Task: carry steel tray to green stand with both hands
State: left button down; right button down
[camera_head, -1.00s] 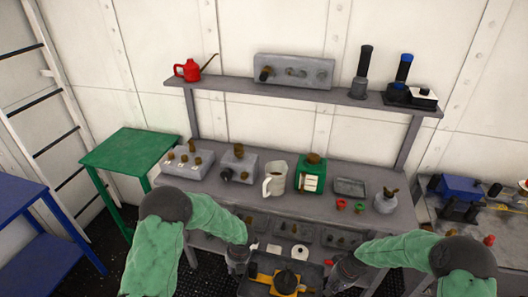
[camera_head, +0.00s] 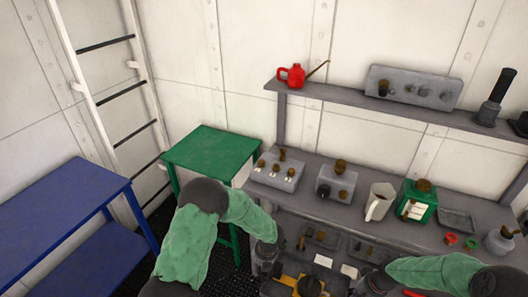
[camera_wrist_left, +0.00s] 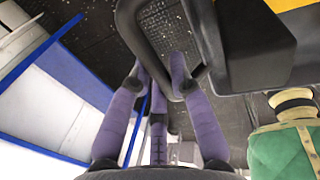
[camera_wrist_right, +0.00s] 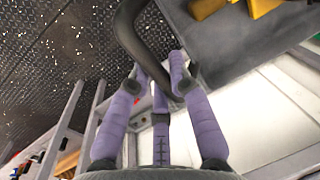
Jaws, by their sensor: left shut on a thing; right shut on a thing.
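The steel tray (camera_head: 273,288) is dark grey and shows at the bottom of the head view, partly cut off, with a yellow and black object (camera_head: 308,286) on it. My left gripper (camera_head: 266,250) is shut on the tray's left loop handle; the left wrist view shows purple fingers around this handle (camera_wrist_left: 150,40). My right gripper (camera_head: 366,286) is shut on the other handle (camera_wrist_right: 135,35), as the right wrist view shows. The green stand (camera_head: 212,148) has a bare flat top and stands left of the workbench, beyond my left arm.
A blue table (camera_head: 60,212) stands at the left. The grey workbench (camera_head: 340,208) bears switch boxes, a jug (camera_head: 379,200) and a green box (camera_head: 417,200). A ladder (camera_head: 110,90) leans at the back wall. Dark riveted floor shows between blue table and bench.

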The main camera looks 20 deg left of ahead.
aim_at(212, 148)
jog(key=j, duration=1.4)
jog(key=i+j, duration=0.15)
jog(key=j, duration=1.3)
